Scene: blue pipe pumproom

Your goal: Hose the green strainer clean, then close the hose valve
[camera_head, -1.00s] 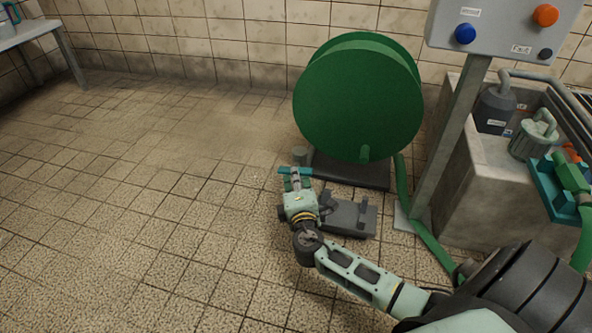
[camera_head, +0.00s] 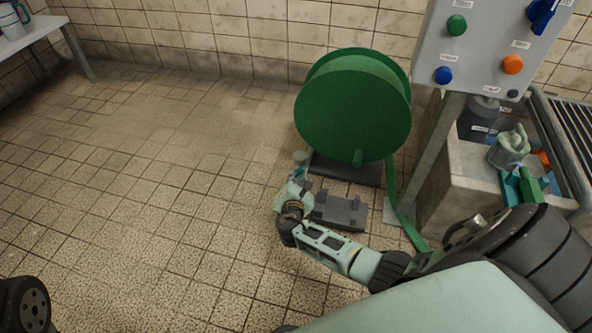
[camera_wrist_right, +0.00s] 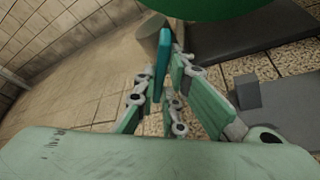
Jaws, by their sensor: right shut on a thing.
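My right gripper (camera_head: 297,176) is low by the floor, just left of the hose reel's base. In the right wrist view its fingers (camera_wrist_right: 168,85) are shut on a teal lever (camera_wrist_right: 162,68), which I take to be the hose valve's handle. A grey stub (camera_wrist_right: 151,41) stands just beyond it, also visible in the head view (camera_head: 300,157). The pale green strainer (camera_head: 509,149) sits in the stone basin at the right. The green hose (camera_head: 393,195) runs down from the reel. A green nozzle (camera_head: 531,179) lies near the basin's front edge. My left gripper is out of view.
The large green hose reel (camera_head: 352,108) stands on a dark base (camera_head: 345,170). A grey bracketed plate (camera_head: 340,212) lies beside my right forearm. A control panel (camera_head: 482,50) on a post and the stone basin (camera_head: 468,165) block the right.

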